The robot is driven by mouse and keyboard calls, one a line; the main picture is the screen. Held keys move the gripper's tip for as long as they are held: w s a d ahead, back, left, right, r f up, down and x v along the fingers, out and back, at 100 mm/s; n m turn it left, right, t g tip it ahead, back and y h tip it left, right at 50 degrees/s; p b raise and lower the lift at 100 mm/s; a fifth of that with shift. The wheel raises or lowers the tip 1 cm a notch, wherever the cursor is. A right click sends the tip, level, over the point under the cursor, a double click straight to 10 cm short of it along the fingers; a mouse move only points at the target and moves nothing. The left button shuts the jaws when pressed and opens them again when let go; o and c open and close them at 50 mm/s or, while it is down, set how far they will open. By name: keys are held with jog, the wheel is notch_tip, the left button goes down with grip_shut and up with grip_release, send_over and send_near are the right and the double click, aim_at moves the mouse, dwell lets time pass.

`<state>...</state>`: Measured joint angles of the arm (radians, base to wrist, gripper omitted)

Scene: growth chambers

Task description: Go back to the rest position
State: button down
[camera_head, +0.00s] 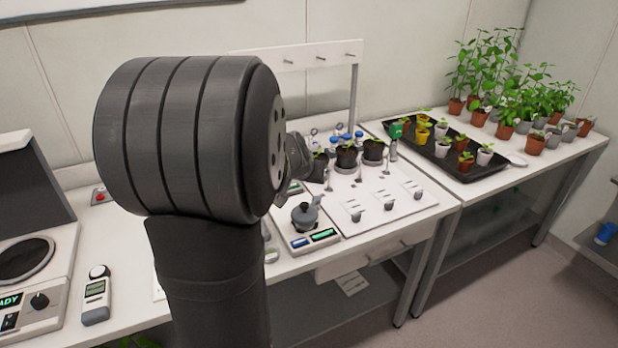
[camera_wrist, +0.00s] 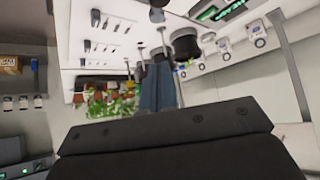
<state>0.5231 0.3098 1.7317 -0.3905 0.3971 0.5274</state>
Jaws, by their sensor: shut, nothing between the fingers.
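My gripper (camera_wrist: 158,78) shows in the wrist view as two blue-grey fingers close together beyond its dark body. Nothing is seen held between them. In the head view my thick dark arm fills the left centre and hides most of the gripper. The wrist view is strongly tilted, with the bench panel, pots and plants beyond the fingers. I cannot tell the exact gap between the fingers and the things behind them.
Dark pots (camera_head: 346,157) stand on the bench behind a white panel (camera_head: 385,203). A small grey watering can (camera_head: 305,215) sits on a scale (camera_head: 318,239). A black tray (camera_head: 462,178) of seedlings and taller plants (camera_head: 487,62) stand right. A handheld meter (camera_head: 96,293) lies left.

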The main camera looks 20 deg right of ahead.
jog(key=shift+f, duration=0.1)
dwell(0.5)
jog(key=w+f, duration=0.2)
jog(key=w+a+f, duration=0.1)
jog(key=w+f, duration=0.4)
jog(key=f, duration=0.1)
jog(key=shift+w+a+f, duration=0.15)
jog(key=shift+w+a, duration=0.1)
jog(key=shift+a, duration=0.15)
jog(key=shift+w+d, duration=0.1)
jog(key=shift+w, duration=0.05)
jog(key=shift+w+d+r+m+g+h, duration=0.1)
jog(key=shift+w+m+g+h, duration=0.1)
jog(key=shift+m, duration=0.1)
jog(key=shift+w+r+m+g+h, duration=0.1)
jog(key=shift+m+h, duration=0.1)
jog(key=shift+m, duration=0.1)
jog(key=shift+s, duration=0.15)
